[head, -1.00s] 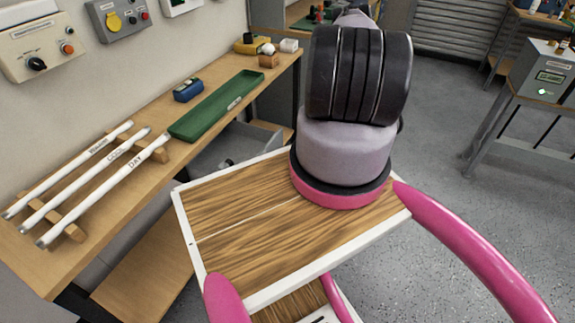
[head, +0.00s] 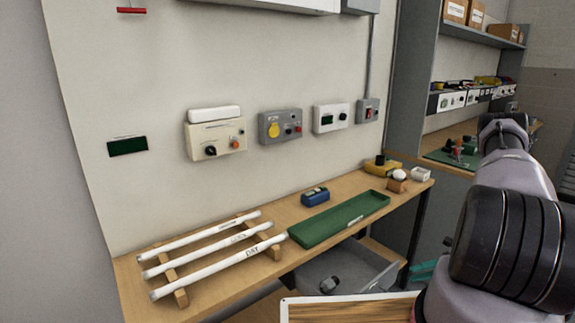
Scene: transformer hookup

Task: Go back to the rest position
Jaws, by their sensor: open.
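My arm (head: 510,245) rises at the right edge, its dark ringed joint nearest and a pale link reaching away behind it. My gripper does not show; the far end of the arm is hidden behind its own links. The workbench (head: 140,268) runs along the wall on the left. Three white labelled tubes (head: 212,258) lie across wooden rests at its near end. A long green tray (head: 340,220) and a small blue device (head: 315,196) sit further along.
Control boxes (head: 216,138) hang on the wall above the bench. A yellow device (head: 382,165) and a white box (head: 421,174) stand at the bench's far end. A grey open drawer (head: 345,266) sits under the bench. A second bench with shelves (head: 440,105) stands behind my arm.

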